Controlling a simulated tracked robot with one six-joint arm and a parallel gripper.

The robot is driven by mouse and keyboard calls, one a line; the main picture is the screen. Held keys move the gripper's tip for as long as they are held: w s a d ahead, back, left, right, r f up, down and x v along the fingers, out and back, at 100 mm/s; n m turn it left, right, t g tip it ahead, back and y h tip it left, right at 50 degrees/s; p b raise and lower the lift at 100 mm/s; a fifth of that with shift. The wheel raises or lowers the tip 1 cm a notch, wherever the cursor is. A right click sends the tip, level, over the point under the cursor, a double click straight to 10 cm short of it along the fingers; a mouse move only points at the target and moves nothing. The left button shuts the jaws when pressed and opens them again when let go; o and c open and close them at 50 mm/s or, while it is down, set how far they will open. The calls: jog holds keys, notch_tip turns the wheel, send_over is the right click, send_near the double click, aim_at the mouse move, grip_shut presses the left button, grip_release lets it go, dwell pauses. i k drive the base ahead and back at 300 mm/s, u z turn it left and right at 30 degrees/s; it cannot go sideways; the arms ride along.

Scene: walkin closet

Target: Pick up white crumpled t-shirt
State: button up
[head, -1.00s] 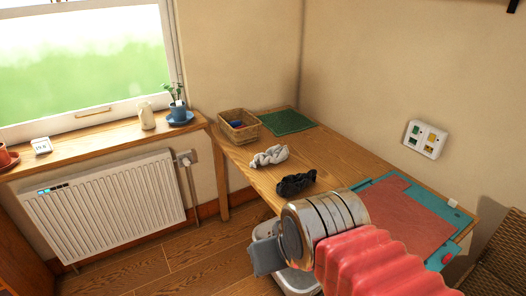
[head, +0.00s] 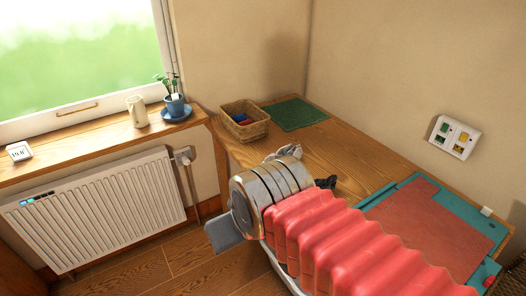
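The white crumpled t-shirt (head: 289,151) lies on the wooden table and is mostly hidden behind my arm in the head view. Only a small pale edge shows above the metal wrist section. My gripper (head: 223,234) shows as a grey flat part at the end of the arm, in front of the table's near left edge in the picture. Its fingertips are not clearly visible, so I cannot tell whether it is open or shut. No cloth is seen in it.
A black crumpled cloth (head: 327,182) lies on the table, partly behind my arm. A wicker basket (head: 256,131) and green mat (head: 296,114) are at the back. A teal board with a red sheet (head: 425,219) lies right. A radiator (head: 100,208) stands left.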

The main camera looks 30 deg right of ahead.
aim_at(297, 151)
jog(key=u, duration=0.4)
jog(key=i, duration=1.25)
jog(key=u, duration=0.4)
